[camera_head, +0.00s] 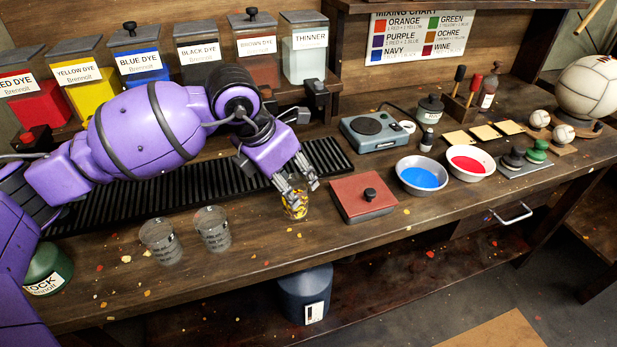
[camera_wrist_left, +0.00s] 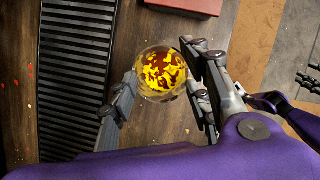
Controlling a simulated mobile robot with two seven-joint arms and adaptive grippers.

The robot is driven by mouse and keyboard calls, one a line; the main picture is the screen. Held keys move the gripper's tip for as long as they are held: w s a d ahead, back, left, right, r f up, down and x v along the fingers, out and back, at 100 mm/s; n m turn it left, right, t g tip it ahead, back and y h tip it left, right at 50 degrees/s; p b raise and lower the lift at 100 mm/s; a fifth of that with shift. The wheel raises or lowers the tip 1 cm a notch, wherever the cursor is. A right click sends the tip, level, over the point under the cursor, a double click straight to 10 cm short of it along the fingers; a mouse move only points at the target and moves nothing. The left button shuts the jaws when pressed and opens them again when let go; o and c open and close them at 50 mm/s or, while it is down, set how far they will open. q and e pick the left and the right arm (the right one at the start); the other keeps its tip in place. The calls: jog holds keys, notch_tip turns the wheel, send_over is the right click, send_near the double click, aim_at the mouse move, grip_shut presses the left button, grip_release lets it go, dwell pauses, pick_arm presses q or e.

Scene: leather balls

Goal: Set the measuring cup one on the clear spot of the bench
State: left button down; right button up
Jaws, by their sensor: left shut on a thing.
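A clear measuring cup (camera_head: 295,208) with yellow and dark red-brown contents is at the bench's front half, left of the red-lidded box. It also shows from above in the left wrist view (camera_wrist_left: 162,73). My left gripper (camera_head: 298,189) reaches down over it, its fingers shut on the cup's two sides. The cup looks upright; I cannot tell whether its base touches the bench (camera_head: 262,252). Two more clear measuring cups, one (camera_head: 161,241) and another (camera_head: 212,229), stand side by side to the left and look empty.
A black slatted rack (camera_head: 105,205) runs behind the cups. The red-lidded box (camera_head: 363,197) is close to the right of the held cup. Blue (camera_head: 422,175) and red (camera_head: 470,163) dye bowls stand farther right. Bare, paint-flecked bench lies between the clear cups and the held one.

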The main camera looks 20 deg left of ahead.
pick_arm(q)
jog(key=shift+f, duration=1.05)
jog(key=shift+f, duration=0.2)
jog(key=c, duration=0.9)
grip_release()
jog(key=shift+s, duration=0.1)
jog(key=shift+c, duration=0.2)
jog(key=shift+r, duration=0.1)
jog(key=shift+r, duration=0.3)
jog(key=v, duration=1.1)
jog(key=shift+s+r, duration=0.15)
jog(key=shift+r, duration=0.1)
